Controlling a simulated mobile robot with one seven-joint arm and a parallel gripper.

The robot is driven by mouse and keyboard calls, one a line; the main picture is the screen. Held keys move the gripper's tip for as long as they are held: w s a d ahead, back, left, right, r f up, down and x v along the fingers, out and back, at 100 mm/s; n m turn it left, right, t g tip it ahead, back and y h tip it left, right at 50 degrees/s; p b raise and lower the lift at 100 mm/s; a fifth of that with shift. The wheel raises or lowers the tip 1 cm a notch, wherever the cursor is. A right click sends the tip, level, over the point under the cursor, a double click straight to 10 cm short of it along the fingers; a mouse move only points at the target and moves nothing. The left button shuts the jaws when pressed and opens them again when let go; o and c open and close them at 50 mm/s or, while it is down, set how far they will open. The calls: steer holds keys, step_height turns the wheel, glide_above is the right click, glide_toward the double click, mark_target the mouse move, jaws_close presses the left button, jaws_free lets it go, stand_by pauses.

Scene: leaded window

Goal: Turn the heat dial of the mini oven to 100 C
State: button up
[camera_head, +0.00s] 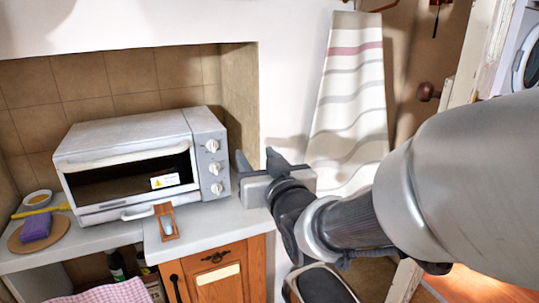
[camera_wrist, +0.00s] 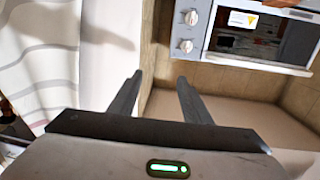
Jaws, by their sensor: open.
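The white mini oven (camera_head: 120,137) stands in a tiled niche on the counter. Its right-hand control panel (camera_head: 203,160) carries an upper dial (camera_head: 212,145), a middle dial (camera_head: 214,168) and a lower dial (camera_head: 216,188). The scale markings are too small to read, so I cannot tell which is the heat dial or its setting. My gripper (camera_head: 258,160) is open and empty, to the right of the panel and apart from the dials. The wrist view, turned upside down, shows my gripper (camera_wrist: 160,80) below two dials, one nearer (camera_wrist: 186,46) and one farther (camera_wrist: 191,17).
A small wooden holder (camera_head: 167,222) stands on the counter before the oven. A purple sponge (camera_head: 37,227) on a round board and a bowl (camera_head: 38,198) are at the left. A striped towel (camera_head: 348,100) hangs right of the niche. A wooden cabinet (camera_head: 222,278) is below.

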steer(key=s+a+f+n+y, duration=0.1)
steer(key=s+a+f+y, duration=0.1)
steer(key=a+f, duration=0.2)
steer(key=p, duration=0.6)
glide_toward(214, 145)
steer(key=shift+n, duration=0.3)
steer(key=x, duration=0.8)
steer(key=shift+w+a+r, duration=0.1)
steer(key=shift+w+a, duration=0.05)
steer(key=shift+w, duration=0.05)
steer(key=c, duration=1)
steer(key=shift+b, duration=0.3)
steer(key=shift+c, duration=0.2)
steer(key=shift+b, duration=0.35)
